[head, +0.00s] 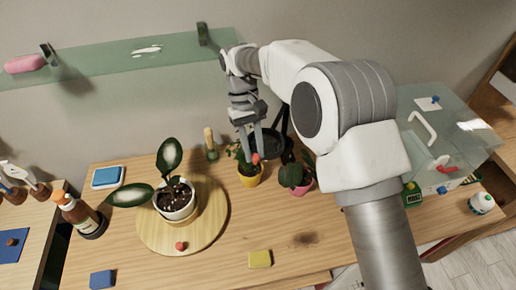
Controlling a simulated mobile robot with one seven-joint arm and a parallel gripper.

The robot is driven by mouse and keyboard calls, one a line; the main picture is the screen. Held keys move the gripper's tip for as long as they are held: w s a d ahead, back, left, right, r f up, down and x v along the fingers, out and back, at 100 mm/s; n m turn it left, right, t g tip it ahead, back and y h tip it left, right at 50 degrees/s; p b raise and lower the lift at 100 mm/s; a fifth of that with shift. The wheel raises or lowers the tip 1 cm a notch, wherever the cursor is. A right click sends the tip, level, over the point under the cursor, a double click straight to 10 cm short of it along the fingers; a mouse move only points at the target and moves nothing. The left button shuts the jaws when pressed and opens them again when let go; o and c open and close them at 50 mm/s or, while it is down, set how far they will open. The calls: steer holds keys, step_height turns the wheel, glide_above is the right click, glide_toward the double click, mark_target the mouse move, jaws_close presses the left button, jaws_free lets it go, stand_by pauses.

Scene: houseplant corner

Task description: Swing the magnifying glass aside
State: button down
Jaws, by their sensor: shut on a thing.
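The magnifying glass (272,143) shows as a dark round shape with a black arm, above the small pots at the back of the table. My arm and fingers partly cover it. My gripper (253,154) points down in front of its left side, with the fingers close together. A small red knob shows at the fingertips, and my gripper appears shut on it. Whether the knob joins the dark ring is hard to see. A yellow pot (250,180) with a small plant stands just below the fingers. A pink pot (299,188) with a dark-leaved plant stands to its right.
A white pot (175,201) with a large-leaved plant stands on a round wooden board (215,232). A glass shelf (130,57) crosses the wall at upper left. A clear case (450,130) stands at right. A yellow block (260,259) lies near the front, with bare table around it.

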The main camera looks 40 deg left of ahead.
steer(key=c, duration=0.7)
jaws_free()
steer(key=shift+o, duration=0.2)
steer(key=shift+r, duration=0.1)
steer(key=v, duration=0.7)
steer(key=shift+r+b, duration=0.2)
steer(key=shift+b, duration=0.15)
